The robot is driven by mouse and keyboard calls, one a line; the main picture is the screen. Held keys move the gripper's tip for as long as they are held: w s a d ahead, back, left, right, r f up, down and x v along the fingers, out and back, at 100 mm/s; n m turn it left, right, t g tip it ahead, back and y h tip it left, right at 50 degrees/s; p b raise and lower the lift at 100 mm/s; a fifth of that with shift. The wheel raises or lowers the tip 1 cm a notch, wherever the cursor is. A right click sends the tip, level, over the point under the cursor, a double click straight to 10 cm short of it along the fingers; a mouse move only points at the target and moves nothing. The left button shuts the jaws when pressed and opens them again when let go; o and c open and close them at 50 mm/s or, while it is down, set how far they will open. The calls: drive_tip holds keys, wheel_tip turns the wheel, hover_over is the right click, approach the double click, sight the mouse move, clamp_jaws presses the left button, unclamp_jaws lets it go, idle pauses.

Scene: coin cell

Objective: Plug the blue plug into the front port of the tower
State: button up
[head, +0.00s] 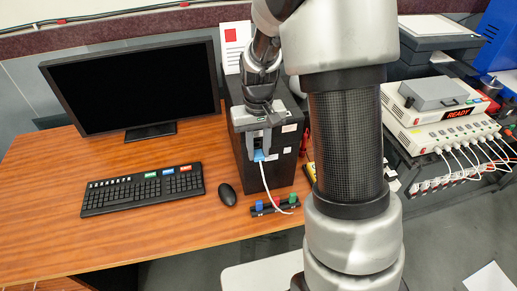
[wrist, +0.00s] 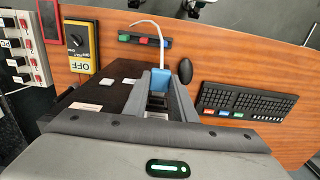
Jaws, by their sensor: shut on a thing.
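The blue plug (head: 259,155) is held between the fingertips of my gripper (head: 258,146), at the upper front of the black tower (head: 285,172). A white cable hangs from the plug toward the desk. In the wrist view the blue plug (wrist: 160,80) shows between the two grey fingers of my gripper (wrist: 161,92), with the white cable (wrist: 158,33) running away from it. The tower (wrist: 100,95) lies left of the fingers there. The front port is hidden behind the plug and fingers, so I cannot tell whether the plug is in it.
A small black holder (head: 262,211) with coloured pieces stands on the desk in front of the tower. A mouse (head: 227,194), keyboard (head: 143,189) and monitor (head: 135,85) are to the left. A yellow box marked OFF (wrist: 84,46) is beside the tower.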

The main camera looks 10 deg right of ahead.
sight(256, 148)
drive_tip(key=shift+w, duration=1.15)
drive_tip(key=o, duration=1.1)
wheel_tip(256, 148, up, 17)
drive_tip(key=p, duration=0.1)
drive_tip(key=shift+r, duration=0.2)
